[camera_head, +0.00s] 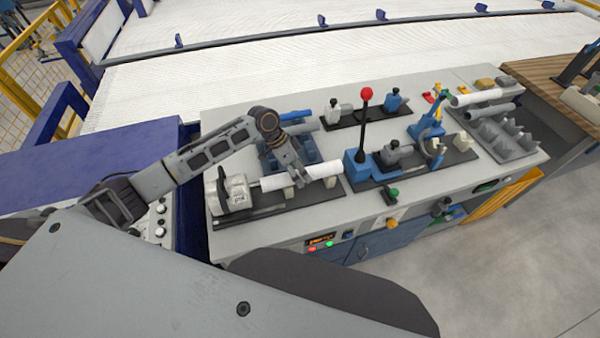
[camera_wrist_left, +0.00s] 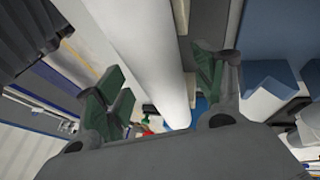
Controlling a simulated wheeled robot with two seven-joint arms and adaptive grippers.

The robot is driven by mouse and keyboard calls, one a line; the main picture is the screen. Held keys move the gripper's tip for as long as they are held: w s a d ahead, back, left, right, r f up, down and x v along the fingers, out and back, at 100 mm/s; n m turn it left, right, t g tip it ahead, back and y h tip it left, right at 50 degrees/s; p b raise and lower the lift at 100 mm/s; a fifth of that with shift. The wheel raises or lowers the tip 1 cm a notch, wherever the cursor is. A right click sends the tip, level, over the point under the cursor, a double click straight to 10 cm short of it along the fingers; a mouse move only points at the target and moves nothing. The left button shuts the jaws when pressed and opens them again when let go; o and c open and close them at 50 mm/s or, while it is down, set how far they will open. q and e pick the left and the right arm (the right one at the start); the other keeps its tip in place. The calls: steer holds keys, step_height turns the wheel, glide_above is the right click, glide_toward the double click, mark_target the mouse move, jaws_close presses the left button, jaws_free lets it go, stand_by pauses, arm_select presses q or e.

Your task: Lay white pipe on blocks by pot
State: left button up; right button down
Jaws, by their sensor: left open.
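A white pipe (camera_head: 325,169) lies across small pale blocks (camera_head: 289,193) on a dark base plate at the left part of the bench. Its left end is close to a whitish fixture (camera_head: 233,193); I cannot tell whether they touch. My left gripper (camera_head: 299,180) points down at the pipe's middle, hiding part of it. In the left wrist view the pipe (camera_wrist_left: 150,45) runs between the spread green-padded fingers of the gripper (camera_wrist_left: 160,88), with gaps on both sides. My right gripper is out of view.
A tall black lever with a red ball (camera_head: 366,94) stands to the right. Another white pipe (camera_head: 475,97) lies by a grey rack (camera_head: 505,139).

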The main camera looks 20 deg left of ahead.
arm_select(q)
steer(key=v, duration=1.1)
steer(key=shift+r, duration=0.2)
steer(key=shift+s, duration=0.1)
stand_by(0.3)
